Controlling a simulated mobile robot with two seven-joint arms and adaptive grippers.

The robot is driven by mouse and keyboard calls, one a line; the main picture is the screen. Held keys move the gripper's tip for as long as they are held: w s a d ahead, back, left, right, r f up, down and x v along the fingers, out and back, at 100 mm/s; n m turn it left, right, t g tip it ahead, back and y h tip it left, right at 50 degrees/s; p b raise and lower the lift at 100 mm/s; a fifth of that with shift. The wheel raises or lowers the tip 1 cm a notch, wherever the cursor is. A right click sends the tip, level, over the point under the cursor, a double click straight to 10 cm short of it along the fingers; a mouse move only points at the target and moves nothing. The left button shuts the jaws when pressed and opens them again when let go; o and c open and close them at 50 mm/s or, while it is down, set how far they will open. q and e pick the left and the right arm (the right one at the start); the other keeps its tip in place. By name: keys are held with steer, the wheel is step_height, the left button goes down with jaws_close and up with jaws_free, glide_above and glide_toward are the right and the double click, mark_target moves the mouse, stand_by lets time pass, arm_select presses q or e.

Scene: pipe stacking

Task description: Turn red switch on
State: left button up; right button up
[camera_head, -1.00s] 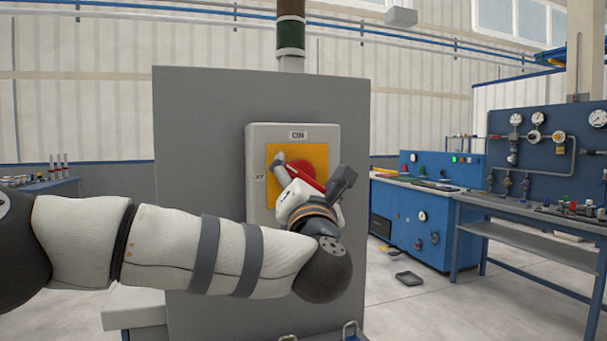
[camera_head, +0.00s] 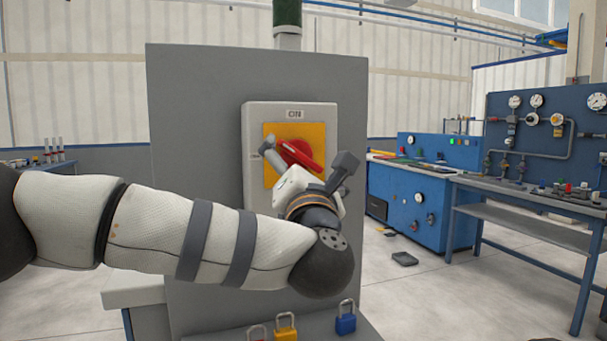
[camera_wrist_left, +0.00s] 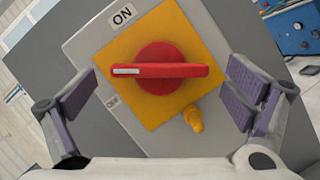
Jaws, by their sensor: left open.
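The red switch (camera_head: 303,153) is a round knob with a bar handle on a yellow plate (camera_head: 271,172) of a grey box. The handle slants from upper left to lower right. In the wrist view the switch (camera_wrist_left: 160,72) shows a white mark on its left end, pointing between the ON label (camera_wrist_left: 122,15) and the OFF label (camera_wrist_left: 112,101). My left gripper (camera_head: 297,156) is open in front of the switch. In the wrist view the open left gripper (camera_wrist_left: 165,89) has one finger on each side of the handle, both apart from it. My right gripper is not in view.
The grey box (camera_head: 255,112) is on a tall grey panel (camera_head: 195,110). A yellow peg (camera_wrist_left: 194,118) sticks out below the switch. Padlocks, one yellow (camera_head: 286,327) and one blue (camera_head: 345,321), stand at the panel's foot. A blue workbench (camera_head: 525,213) is at right.

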arm_select(q)
steer(key=v, duration=0.9)
steer(key=shift+s, duration=0.35)
